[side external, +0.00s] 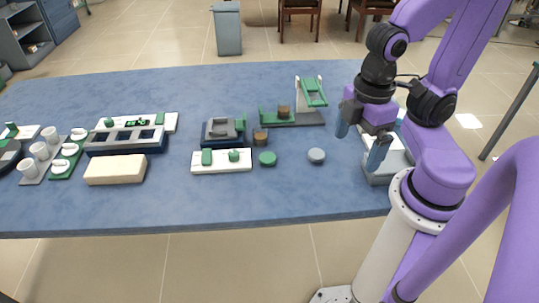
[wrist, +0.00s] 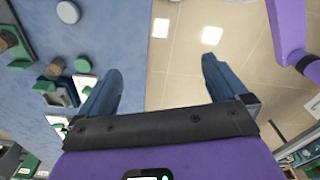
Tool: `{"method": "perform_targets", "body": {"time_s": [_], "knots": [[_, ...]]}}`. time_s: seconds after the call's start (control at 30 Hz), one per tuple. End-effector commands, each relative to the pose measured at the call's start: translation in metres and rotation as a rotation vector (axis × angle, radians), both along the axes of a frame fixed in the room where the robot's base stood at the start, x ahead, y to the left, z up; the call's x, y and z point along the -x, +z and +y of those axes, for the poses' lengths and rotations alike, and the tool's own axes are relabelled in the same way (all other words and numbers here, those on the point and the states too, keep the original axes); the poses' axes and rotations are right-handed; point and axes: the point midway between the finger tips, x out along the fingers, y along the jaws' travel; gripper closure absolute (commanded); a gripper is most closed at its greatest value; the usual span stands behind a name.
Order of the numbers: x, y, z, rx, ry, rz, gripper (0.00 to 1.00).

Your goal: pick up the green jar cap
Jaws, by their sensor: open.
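A flat round green cap (side external: 267,158) lies on the blue table in the side external view, near the middle of the table. My gripper (side external: 358,147) is open and empty, raised at the right side of the table, well to the right of the green cap. In the wrist view the two fingers of my gripper (wrist: 161,70) are spread wide with nothing between them.
A white block with green parts (side external: 222,160) lies left of the green cap. A brown cylinder (side external: 260,136) stands just behind it. A green stand (side external: 292,119) is further back. A pale device (side external: 388,165) sits beneath my gripper. The table front is clear.

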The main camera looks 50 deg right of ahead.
Motion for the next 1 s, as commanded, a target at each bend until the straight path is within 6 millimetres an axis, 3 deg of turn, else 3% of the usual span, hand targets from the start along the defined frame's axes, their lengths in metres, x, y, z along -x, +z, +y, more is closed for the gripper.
{"method": "perform_targets", "body": {"time_s": [0.4,0.5,0.77,0.87,1.0], "knots": [[0.000,0.000,0.000,0.000,0.000,0.000,0.00],[0.000,0.000,0.000,0.000,0.000,0.000,0.16],[-0.001,0.000,0.000,0.000,0.001,0.000,0.16],[-0.008,0.000,0.003,0.002,0.010,0.000,0.16],[-0.037,-0.001,0.013,0.009,0.057,-0.001,0.16]]}}
